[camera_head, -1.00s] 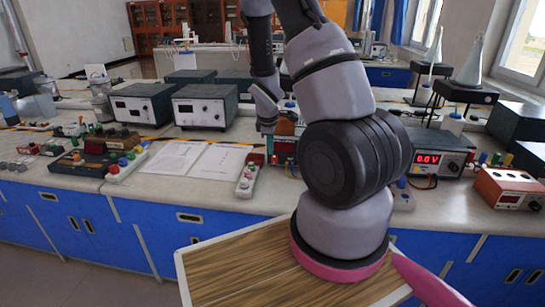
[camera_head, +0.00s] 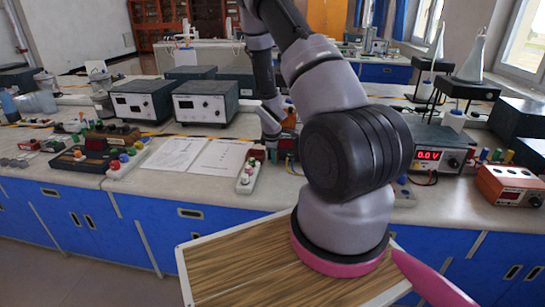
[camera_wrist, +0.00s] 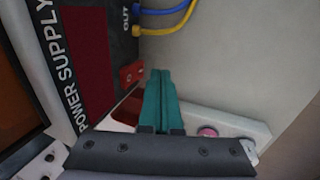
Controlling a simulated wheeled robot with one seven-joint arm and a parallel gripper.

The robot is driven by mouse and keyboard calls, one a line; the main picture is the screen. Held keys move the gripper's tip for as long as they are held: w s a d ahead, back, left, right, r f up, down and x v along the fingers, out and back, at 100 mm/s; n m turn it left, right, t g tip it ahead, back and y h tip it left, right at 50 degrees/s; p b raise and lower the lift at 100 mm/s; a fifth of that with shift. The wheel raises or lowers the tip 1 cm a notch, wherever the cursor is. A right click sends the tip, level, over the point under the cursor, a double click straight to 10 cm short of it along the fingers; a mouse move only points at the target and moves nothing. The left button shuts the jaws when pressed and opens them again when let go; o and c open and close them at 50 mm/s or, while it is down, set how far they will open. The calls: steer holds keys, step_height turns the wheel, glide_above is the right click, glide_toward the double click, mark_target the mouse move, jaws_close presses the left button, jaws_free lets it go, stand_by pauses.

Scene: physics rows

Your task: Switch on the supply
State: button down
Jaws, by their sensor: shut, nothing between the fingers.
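The power supply (camera_wrist: 88,60) fills the left of the wrist view, with a dark red panel and "POWER SUPPLY" lettering. A small red switch-like part (camera_wrist: 132,73) sits at its edge, close to my fingertips. My gripper (camera_wrist: 158,76) has teal fingers shut together with nothing between them. The fingertips are near the red part; I cannot tell whether they touch it. In the head view my gripper (camera_head: 272,153) is low over the bench in front of the supply (camera_head: 288,143), which is partly hidden by my arm.
A white strip (camera_head: 247,178) with coloured buttons lies left of the gripper; a white strip with a pink button (camera_wrist: 207,132) shows in the wrist view. Blue and yellow cables (camera_wrist: 165,22) leave the supply. Papers (camera_head: 195,155) lie left. A red-display meter (camera_head: 428,156) stands right.

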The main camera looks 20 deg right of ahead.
steer(key=shift+w+d+f, duration=0.15)
steer(key=shift+w+d, duration=0.2)
steer(key=shift+w, duration=0.3)
steer(key=shift+w+d+f, duration=0.1)
steer(key=shift+w, duration=0.05)
steer(key=shift+r, duration=0.85)
